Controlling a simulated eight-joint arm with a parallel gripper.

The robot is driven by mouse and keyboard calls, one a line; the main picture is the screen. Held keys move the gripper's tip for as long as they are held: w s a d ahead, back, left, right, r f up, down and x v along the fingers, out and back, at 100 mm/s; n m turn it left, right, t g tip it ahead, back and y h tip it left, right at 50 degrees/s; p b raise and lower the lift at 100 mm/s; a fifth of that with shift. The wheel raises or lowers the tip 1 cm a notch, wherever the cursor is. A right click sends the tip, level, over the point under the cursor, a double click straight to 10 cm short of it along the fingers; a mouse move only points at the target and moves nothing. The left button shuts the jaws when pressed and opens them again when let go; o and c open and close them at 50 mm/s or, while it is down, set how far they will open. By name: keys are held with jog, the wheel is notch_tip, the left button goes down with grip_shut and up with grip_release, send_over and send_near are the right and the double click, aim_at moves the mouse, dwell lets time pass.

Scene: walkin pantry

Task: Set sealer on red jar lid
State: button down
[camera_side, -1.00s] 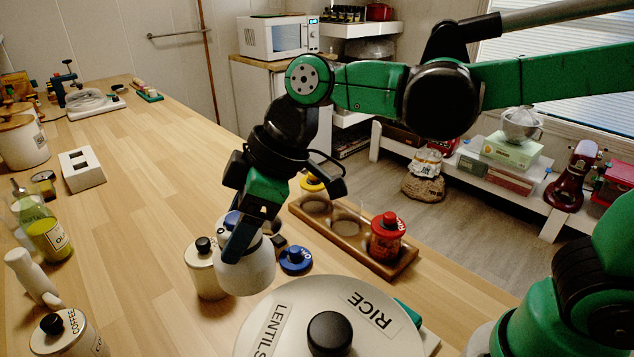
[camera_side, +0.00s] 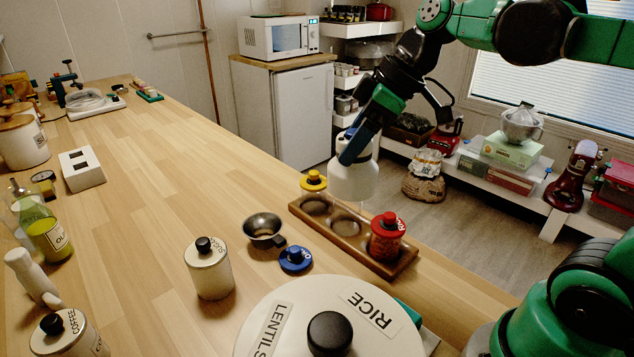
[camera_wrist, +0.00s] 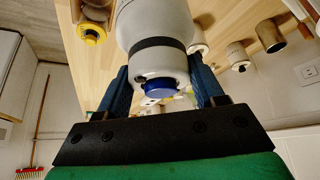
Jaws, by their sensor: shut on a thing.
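The sealer (camera_side: 353,182) is a white, bell-shaped body with a blue button on top. My gripper (camera_side: 356,146) is shut on its upper neck and holds it upright in the air, over or behind the middle of the wooden rack. It also fills the top middle of the wrist view (camera_wrist: 156,32), between my dark blue fingers. The red jar lid (camera_side: 388,222) is on the jar at the right end of the rack (camera_side: 405,264), right of and below the sealer in the side view. Their gap in depth is hard to tell.
A yellow-lidded jar (camera_side: 313,181) stands at the rack's left end. A blue lid (camera_side: 295,259), a metal cup (camera_side: 263,229) and a white canister (camera_side: 208,268) are left of the rack. A large rice and lentils canister (camera_side: 270,335) stands in front. The counter's middle is clear.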

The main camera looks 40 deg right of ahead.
jog(key=s+d+f+m, duration=0.2)
jog(key=s+d, duration=0.1)
jog(key=d, duration=0.4)
jog(key=shift+t+h, duration=0.4)
jog(key=shift+s+a+f, duration=0.1)
jog(key=shift+a+f, duration=0.05)
jog(key=shift+f, duration=1.4)
jog(key=shift+s+a+f, duration=0.1)
jog(key=shift+a+f, duration=0.05)
jog(key=shift+f, duration=1.4)
jog(key=shift+f, duration=0.85)
jog(key=shift+c, duration=0.2)
grip_release()
jog(key=shift+o, duration=0.2)
notch_tip(320, 180, up, 7)
jog(key=shift+f, duration=3.45)
